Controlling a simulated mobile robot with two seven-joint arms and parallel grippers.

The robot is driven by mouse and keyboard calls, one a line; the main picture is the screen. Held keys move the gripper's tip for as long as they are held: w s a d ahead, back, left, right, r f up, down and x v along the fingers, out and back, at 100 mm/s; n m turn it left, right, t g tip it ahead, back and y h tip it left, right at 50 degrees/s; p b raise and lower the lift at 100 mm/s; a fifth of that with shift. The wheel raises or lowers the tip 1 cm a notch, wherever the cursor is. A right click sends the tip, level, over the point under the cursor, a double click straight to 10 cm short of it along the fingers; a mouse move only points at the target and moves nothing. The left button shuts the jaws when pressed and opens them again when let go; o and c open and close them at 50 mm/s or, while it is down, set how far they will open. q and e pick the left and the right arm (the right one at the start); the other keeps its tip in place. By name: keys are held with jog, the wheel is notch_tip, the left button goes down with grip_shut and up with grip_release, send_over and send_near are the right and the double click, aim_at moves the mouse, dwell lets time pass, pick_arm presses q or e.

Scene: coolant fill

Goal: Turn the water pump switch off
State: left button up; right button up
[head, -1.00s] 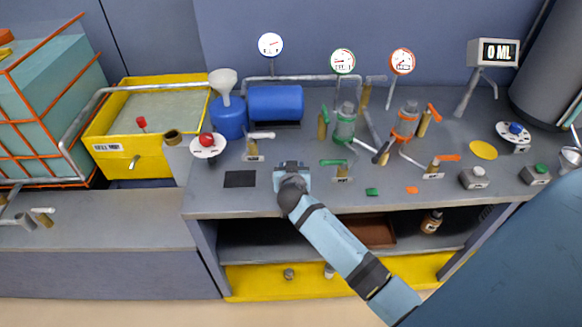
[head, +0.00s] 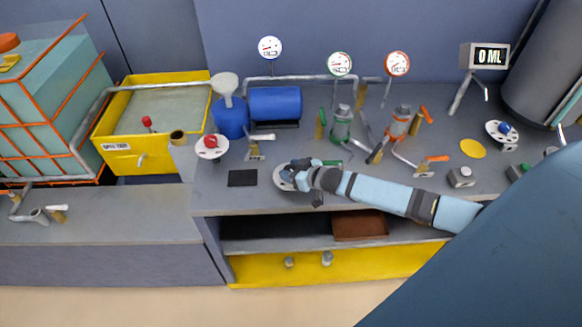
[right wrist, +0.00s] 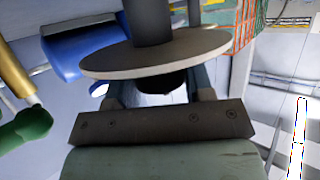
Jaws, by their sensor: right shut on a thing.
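My right gripper (head: 292,174) is at a pale round dial switch (head: 283,184) near the front of the grey bench. It is shut on the switch's knob. The right wrist view shows the dial's disc (right wrist: 165,55) on a dark post, with a dark part, partly hidden, between the fingers. In the head view, the gripper and arm cover much of the dial, so its markings and knob position cannot be read. The blue pump body (head: 276,104) lies behind, toward the back of the bench. My left gripper is not in view.
A red-knobbed dial (head: 211,147) stands to the left and a blue-knobbed dial (head: 502,131) to the right. A black square (head: 242,178) lies left of the gripper. Green-handled and orange-handled valves (head: 430,163) and pipes stand close behind the arm.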

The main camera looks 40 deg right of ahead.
jog(key=shift+w+d+r+n+y, duration=0.1)
jog(key=shift+n+y, duration=0.5)
jog(key=shift+y, duration=0.1)
jog(key=shift+g+y, duration=0.3)
jog(key=o, duration=0.9)
jog(key=shift+o, duration=0.2)
jog(key=b+v, duration=0.1)
jog(key=v, duration=1.2)
jog(key=shift+s+r, duration=0.15)
jog(key=shift+s, duration=0.25)
